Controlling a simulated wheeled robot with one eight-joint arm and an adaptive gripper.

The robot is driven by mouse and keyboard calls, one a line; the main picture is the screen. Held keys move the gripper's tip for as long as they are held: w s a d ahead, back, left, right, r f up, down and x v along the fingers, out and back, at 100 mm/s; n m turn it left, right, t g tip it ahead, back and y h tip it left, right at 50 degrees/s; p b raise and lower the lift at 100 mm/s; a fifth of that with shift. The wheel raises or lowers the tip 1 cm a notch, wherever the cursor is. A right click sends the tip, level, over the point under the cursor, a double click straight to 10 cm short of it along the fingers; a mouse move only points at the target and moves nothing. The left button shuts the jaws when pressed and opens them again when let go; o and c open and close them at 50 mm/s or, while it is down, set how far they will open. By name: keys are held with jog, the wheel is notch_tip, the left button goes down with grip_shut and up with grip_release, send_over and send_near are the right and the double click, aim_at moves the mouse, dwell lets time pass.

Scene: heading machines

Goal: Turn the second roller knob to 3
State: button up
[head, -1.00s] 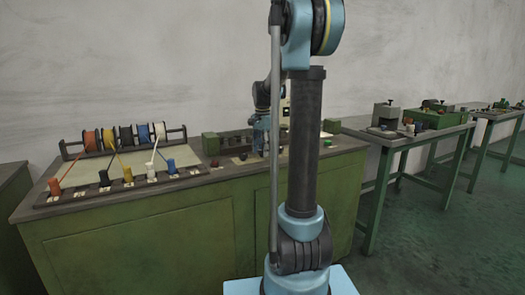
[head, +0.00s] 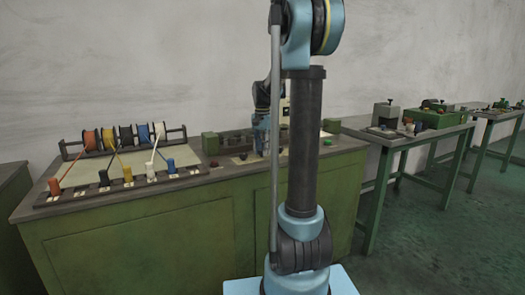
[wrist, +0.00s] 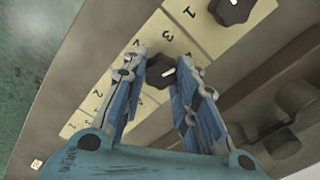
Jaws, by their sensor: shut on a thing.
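A dark roller knob (wrist: 158,74) with a white pointer mark sits on a cream number plate (wrist: 185,45) in the wrist view. My gripper (wrist: 160,66) is shut on this knob, with a blue finger on either side. The fingers hide parts of the plate, and I cannot tell exactly which number the pointer faces. A 3 shows just above the knob. A second dark knob (wrist: 232,10) with a white mark is at the top edge, apart from my fingers. In the head view my gripper (head: 263,152) is low at the panel, partly behind my arm.
The green bench (head: 140,235) carries a rack of coloured wire spools (head: 120,138) and several coloured plugs on the left. A red button (head: 214,164) and a green button (head: 328,142) flank the panel. A dark ridged housing (wrist: 285,125) lies right of my fingers.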

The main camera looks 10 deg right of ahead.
jog(key=n, duration=0.4)
jog(key=shift+w+a+n, duration=0.1)
jog(key=shift+w+n, duration=0.05)
jog(key=shift+n, duration=0.15)
jog(key=n, duration=0.4)
dwell(0.3)
jog(key=o, duration=1)
jog(key=shift+o, duration=0.2)
notch_tip(320, 180, up, 12)
